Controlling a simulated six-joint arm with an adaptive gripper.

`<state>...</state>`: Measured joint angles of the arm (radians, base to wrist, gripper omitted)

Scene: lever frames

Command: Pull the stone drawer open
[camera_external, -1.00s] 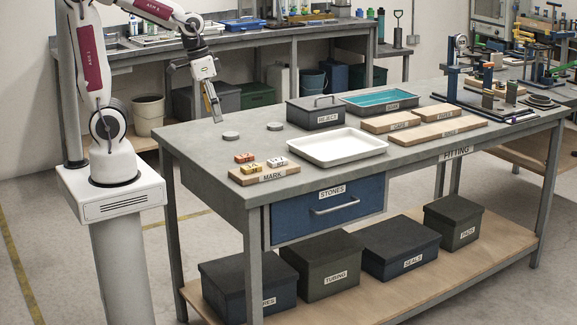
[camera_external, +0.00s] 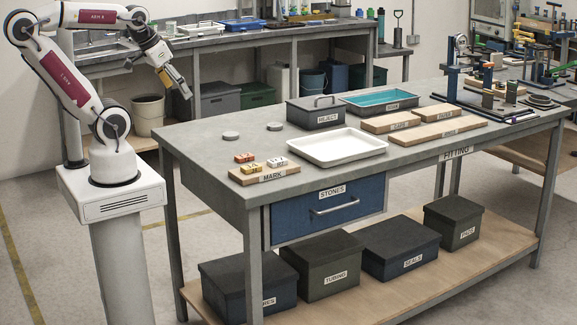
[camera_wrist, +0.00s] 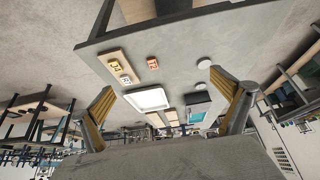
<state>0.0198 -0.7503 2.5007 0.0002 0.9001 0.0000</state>
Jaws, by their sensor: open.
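The blue stone drawer (camera_external: 318,212), labelled STONES, sits under the front left part of the workbench top. Its front is flush with the frame, so it looks shut. Its metal bar handle (camera_external: 334,207) runs across the front. My gripper (camera_external: 183,88) is raised above and behind the bench's left end, far from the drawer and apart from everything. In the wrist view my gripper (camera_wrist: 168,108) shows its two yellow-padded fingers spread wide with nothing between them. The drawer cannot be made out in the wrist view.
On the bench top stand the MARK board (camera_external: 264,174) with small numbered blocks, a white tray (camera_external: 337,146), two grey discs, a REJECT box (camera_external: 317,112) and wooden boards. Lidded boxes fill the lower shelf (camera_external: 400,285). The floor before the bench is clear.

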